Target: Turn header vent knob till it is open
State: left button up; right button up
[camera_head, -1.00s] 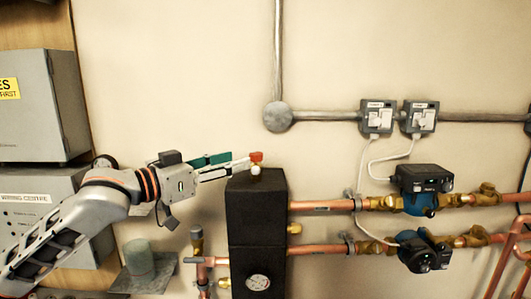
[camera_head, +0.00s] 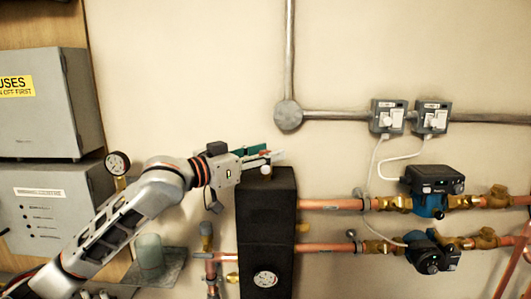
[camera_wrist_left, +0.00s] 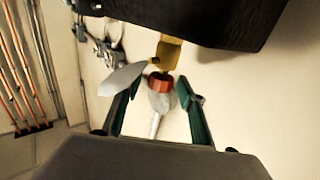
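The header vent knob (camera_wrist_left: 158,82) is a small red cap in the left wrist view, beside a brass fitting (camera_wrist_left: 169,52) near the black header. In the head view the black header block (camera_head: 267,225) stands upright. A small white ball (camera_head: 266,169) shows at its top, and the red knob is mostly hidden by the fingers. My left gripper (camera_head: 268,154) reaches in from the left over the block's top. In the left wrist view its green-padded fingers (camera_wrist_left: 160,100) are apart, with the red knob between them. Contact cannot be told. My right gripper is not in view.
Grey boxes (camera_head: 40,105) and a pressure gauge (camera_head: 118,163) are on the left. Copper pipes (camera_head: 330,204) with pumps (camera_head: 428,190) run right from the header. Grey conduit (camera_head: 340,115) crosses the wall above. The wall directly above the gripper is clear.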

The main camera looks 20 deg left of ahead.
pick_arm(q)
jog(key=shift+c, duration=0.5)
jog(key=c, duration=1)
jog(key=shift+c, duration=0.2)
